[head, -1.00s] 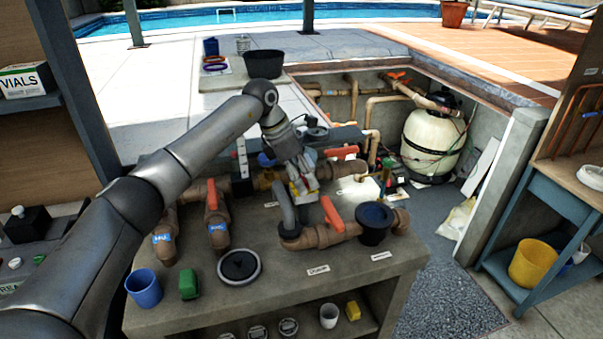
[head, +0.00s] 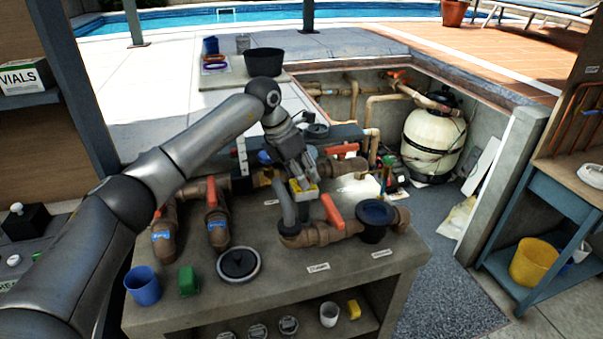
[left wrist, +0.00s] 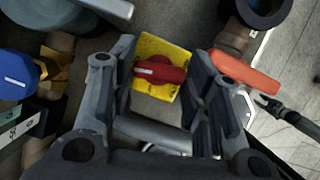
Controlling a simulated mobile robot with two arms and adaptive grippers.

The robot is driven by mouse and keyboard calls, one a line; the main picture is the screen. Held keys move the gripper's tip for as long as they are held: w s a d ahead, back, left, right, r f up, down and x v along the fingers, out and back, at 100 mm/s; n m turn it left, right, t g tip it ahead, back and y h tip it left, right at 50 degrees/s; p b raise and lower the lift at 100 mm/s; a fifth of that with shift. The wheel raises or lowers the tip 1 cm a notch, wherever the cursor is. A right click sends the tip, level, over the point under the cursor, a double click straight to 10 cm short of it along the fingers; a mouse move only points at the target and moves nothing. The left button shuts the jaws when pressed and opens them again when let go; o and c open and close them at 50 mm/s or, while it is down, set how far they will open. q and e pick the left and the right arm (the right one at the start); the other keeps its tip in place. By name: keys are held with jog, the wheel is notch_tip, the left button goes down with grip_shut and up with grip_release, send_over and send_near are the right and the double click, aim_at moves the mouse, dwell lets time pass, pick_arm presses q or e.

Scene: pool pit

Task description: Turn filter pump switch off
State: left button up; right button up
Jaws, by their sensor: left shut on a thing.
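The filter pump switch (head: 303,194) is a small yellow box on the grey bench among the brown pipes. In the left wrist view it shows as a yellow plate (left wrist: 150,45) with a red rotary knob (left wrist: 160,71), its handle lying roughly across the picture. My left gripper (head: 302,184) points down at the switch, with a finger on either side of the knob. It is shut on the switch; the exact contact is hard to see. My right gripper is not in view.
Orange-handled valves (head: 332,211) and a grey pipe (head: 287,212) stand close to the switch. A black-topped cup fitting (head: 375,220) is to its right.

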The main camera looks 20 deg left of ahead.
pick_arm(q)
jog(key=n+t+y+b, duration=0.1)
jog(key=n+b, duration=0.1)
jog(key=n, duration=0.2)
jog(key=shift+d+n, duration=0.1)
jog(key=shift+n, duration=0.2)
jog(key=n+y+b, duration=0.2)
jog(key=n, duration=0.2)
jog(key=shift+d+n+b, duration=0.15)
jog(key=shift+n+b, duration=0.15)
jog(key=n+y+b, duration=0.1)
jog(key=n, duration=0.2)
jog(key=shift+n+y+b, duration=0.7)
jog(key=shift+n+y, duration=0.1)
jog(key=shift+n, duration=0.8)
jog(key=o, duration=1)
jog(key=shift+g, duration=0.3)
jog(key=shift+d+r, duration=0.1)
jog(key=v, duration=1.2)
